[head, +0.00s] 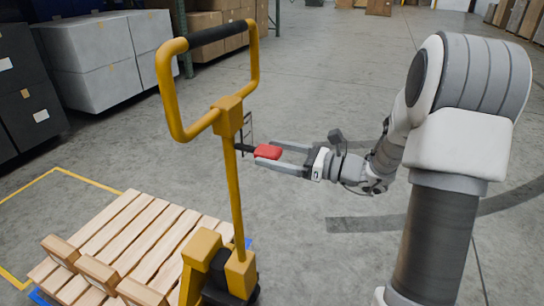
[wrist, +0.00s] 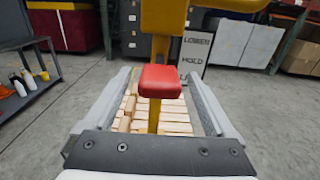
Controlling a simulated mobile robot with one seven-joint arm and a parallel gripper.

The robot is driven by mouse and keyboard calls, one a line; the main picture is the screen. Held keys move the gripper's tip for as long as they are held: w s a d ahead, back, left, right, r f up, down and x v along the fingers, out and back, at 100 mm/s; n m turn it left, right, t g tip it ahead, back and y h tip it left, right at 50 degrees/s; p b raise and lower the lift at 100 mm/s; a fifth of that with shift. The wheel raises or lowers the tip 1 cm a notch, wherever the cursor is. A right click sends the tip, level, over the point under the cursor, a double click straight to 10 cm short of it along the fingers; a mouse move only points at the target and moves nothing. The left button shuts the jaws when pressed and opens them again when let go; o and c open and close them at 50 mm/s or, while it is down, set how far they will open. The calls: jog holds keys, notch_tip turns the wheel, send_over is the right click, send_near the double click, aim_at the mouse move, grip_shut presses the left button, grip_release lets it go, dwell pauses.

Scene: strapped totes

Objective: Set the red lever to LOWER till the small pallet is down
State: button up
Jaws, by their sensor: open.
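The yellow pallet jack (head: 232,185) stands with its loop handle up. Its red lever (head: 268,152) sticks out to the right of the column on a dark rod. My gripper (head: 279,158) is open, its two fingers level with the lever. In the wrist view the red lever (wrist: 160,82) sits between the open fingers, with a gap on each side. A sign (wrist: 194,55) behind the column reads LOWER, HOLD and a cut-off third word. The small wooden pallet (head: 130,240) is at the jack's foot in the head view; its clearance from the floor cannot be told.
Grey totes (head: 100,60) and dark totes stand at the left, with cardboard boxes (head: 215,25) behind. Yellow tape (head: 85,180) marks the floor around the pallet. A dark shelf cart (wrist: 35,95) is at left in the wrist view. Floor behind the jack is clear.

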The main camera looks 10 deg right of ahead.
jog(key=shift+w+a, duration=0.2)
jog(key=shift+a, duration=0.1)
grip_shut()
dwell(0.4)
